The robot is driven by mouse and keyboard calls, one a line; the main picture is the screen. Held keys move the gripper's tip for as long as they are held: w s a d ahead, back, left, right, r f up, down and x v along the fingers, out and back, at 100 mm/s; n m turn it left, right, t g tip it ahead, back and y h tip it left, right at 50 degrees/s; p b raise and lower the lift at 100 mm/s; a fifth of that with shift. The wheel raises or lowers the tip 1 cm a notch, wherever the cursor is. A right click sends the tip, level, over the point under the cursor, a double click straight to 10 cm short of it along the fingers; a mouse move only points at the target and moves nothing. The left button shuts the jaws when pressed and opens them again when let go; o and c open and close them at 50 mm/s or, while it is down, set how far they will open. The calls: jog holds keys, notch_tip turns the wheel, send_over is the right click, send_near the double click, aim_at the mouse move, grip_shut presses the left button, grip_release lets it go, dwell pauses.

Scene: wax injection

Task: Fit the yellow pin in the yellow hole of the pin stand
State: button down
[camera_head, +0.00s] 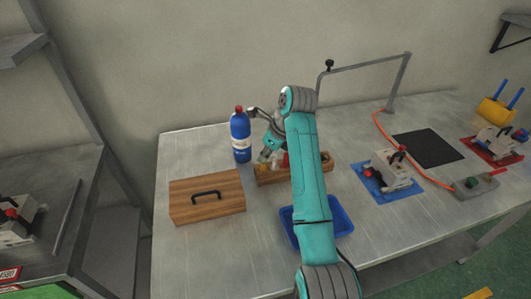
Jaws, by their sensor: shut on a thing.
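My gripper (264,156) points down over the left part of a long wooden holder (294,176) in the middle of the table. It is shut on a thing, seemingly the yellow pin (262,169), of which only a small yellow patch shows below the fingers. The fingertips are too small to make out clearly. Red and whitish pieces show in the wooden holder beside my arm. I cannot make out the yellow hole, and my arm hides part of the holder. Whether the pin touches the holder cannot be told.
A blue bottle (240,138) with a red cap stands close left of my gripper. A wooden box (206,196) with a black handle lies in front of it. A blue tray (343,216) is partly behind my arm. A clamp fixture on a blue plate (385,190) and a black mat (428,148) are to the right.

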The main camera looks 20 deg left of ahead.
jog(key=shift+f, duration=0.1)
jog(key=c, duration=1.1)
grip_release()
jog(key=v, duration=0.7)
jog(key=shift+r, duration=0.25)
jog(key=shift+d, duration=0.1)
